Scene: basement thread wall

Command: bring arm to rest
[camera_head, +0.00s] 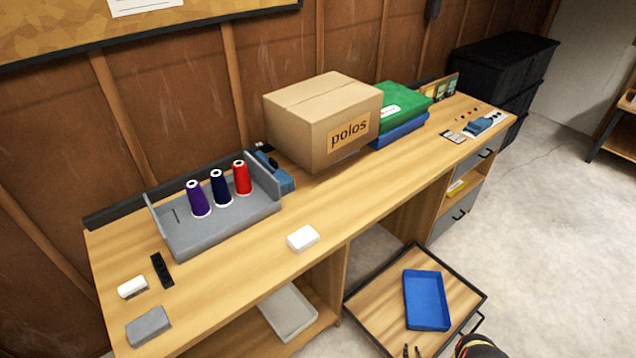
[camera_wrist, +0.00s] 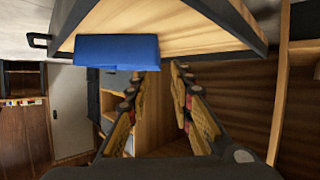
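My gripper (camera_wrist: 160,80) is open and empty in the wrist view, with a clear gap between its two yellow-and-dark fingers. In the head view only its dark fingertips (camera_head: 412,351) show at the bottom edge, by the near side of a low wooden-topped cart (camera_head: 375,297). A shallow blue tray (camera_head: 427,300) lies on that cart, apart from the fingertips. In the wrist view the blue tray (camera_wrist: 117,50) appears above the fingers, at the cart's wooden top (camera_wrist: 195,30). Most of my arm is hidden from both views.
A long workbench (camera_head: 240,265) runs along the wall. It bears a grey thread holder (camera_head: 225,227) with purple, navy and red spools, a cardboard box (camera_head: 322,120), and green (camera_head: 405,97) and blue boxes. Black bins (camera_head: 505,65) stand beyond. Open floor (camera_head: 545,240) lies to the right.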

